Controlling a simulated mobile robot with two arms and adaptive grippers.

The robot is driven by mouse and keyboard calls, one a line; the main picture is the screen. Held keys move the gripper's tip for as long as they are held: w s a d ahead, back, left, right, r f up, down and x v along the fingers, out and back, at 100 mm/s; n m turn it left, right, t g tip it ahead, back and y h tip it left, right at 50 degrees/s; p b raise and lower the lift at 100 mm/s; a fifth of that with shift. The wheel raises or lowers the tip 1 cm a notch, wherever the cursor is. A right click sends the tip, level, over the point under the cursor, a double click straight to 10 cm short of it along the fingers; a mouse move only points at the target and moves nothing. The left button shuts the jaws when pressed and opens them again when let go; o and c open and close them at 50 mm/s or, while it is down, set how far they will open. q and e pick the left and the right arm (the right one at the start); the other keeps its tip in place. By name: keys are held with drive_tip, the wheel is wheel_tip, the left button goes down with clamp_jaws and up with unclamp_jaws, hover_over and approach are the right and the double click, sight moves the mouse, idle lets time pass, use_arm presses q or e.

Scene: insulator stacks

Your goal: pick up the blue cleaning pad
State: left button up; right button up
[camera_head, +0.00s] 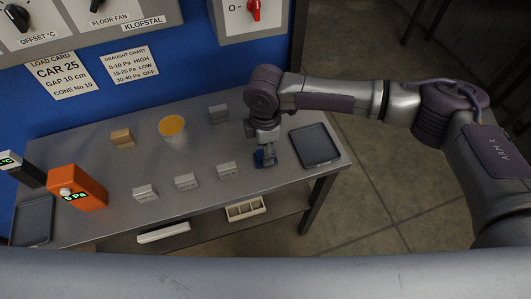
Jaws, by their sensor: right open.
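The blue cleaning pad (270,162) is on the grey metal table, left of the dark tray. It is small and partly hidden by my right gripper (265,153). My right gripper points down at the pad, with its fingers open at or just around it. Whether the fingers touch the pad is too small to tell. My left gripper is not in view.
The dark tray (315,146) lies right of the gripper, near the table's right edge. Small grey blocks (186,181) stand along the front.

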drive_tip(key=shift+f, duration=0.9)
drive_tip(key=shift+c, duration=0.3)
clamp_jaws()
drive_tip(key=shift+r, duration=0.1)
wheel_tip(320, 180, up, 4)
drive_tip(key=shift+d+r+b, duration=0.1)
drive_tip(key=shift+d+b, duration=0.05)
drive_tip(key=shift+b, duration=0.25)
drive_tip(key=s+d+r, duration=0.5)
drive_tip(key=d+r, duration=0.1)
drive_tip(key=d, duration=0.4)
drive_tip(key=shift+s+r+b, duration=0.2)
drive_tip(key=shift+r+b, duration=0.15)
